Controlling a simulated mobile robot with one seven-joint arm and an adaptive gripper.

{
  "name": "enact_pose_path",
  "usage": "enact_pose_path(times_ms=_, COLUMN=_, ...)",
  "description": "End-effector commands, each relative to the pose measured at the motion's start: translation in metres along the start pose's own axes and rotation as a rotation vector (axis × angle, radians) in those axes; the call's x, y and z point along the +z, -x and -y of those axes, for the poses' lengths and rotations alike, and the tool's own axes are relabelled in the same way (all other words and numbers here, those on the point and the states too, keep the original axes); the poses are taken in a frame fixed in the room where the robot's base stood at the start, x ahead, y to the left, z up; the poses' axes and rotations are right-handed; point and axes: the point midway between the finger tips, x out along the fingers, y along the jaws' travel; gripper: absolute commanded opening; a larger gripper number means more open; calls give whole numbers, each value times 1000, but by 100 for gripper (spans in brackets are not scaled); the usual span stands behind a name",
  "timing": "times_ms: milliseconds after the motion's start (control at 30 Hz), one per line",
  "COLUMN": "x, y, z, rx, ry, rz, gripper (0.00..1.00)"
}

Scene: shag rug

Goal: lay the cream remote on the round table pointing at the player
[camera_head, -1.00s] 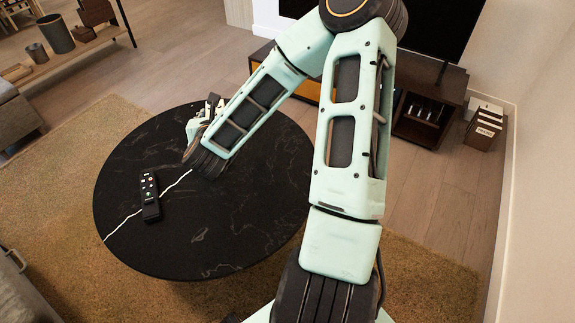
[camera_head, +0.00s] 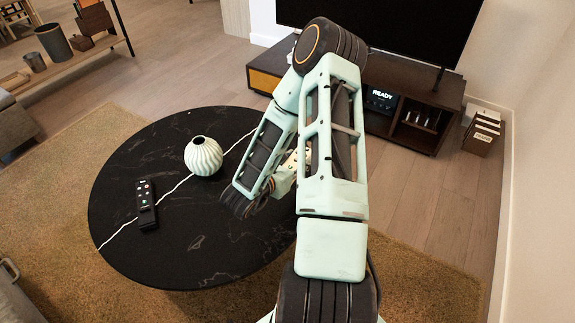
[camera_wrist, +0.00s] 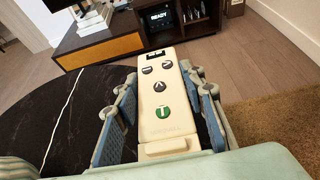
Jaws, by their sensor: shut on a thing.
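The cream remote (camera_wrist: 163,95) is gripped between the two fingers of my gripper (camera_wrist: 160,110) in the wrist view. Its button face, with a green button, is toward the camera, and its far end faces the cabinet, roughly toward the player. A small part of the remote (camera_head: 292,160) shows beside my arm in the head view, where my gripper is mostly hidden. It is held near the right edge of the round black table (camera_head: 205,255); its height is unclear. The player (camera_head: 381,99), reading READY, sits in the cabinet and also shows in the wrist view (camera_wrist: 160,15).
A black remote (camera_head: 146,204) lies on the table's left. A white ribbed vase (camera_head: 203,156) stands near its middle, beside a white vein. The front of the tabletop is clear. The dark cabinet (camera_head: 437,82) with a TV stands behind.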

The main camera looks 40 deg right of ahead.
Motion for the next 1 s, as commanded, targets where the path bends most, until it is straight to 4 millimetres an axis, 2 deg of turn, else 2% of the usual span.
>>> enact_pose_path(times_ms=267, x=-11, y=-60, z=-44, rx=0, ry=-4, rz=2, gripper=10)
enact_pose_path(times_ms=433, x=-34, y=-89, z=-61, rx=1, ry=-1, rz=0, gripper=10)
enact_pose_path(times_ms=767, x=-48, y=-111, z=-73, rx=2, ry=0, rz=0, gripper=10)
enact_pose_path(times_ms=1000, x=-77, y=-126, z=-76, rx=2, ry=1, rz=0, gripper=10)
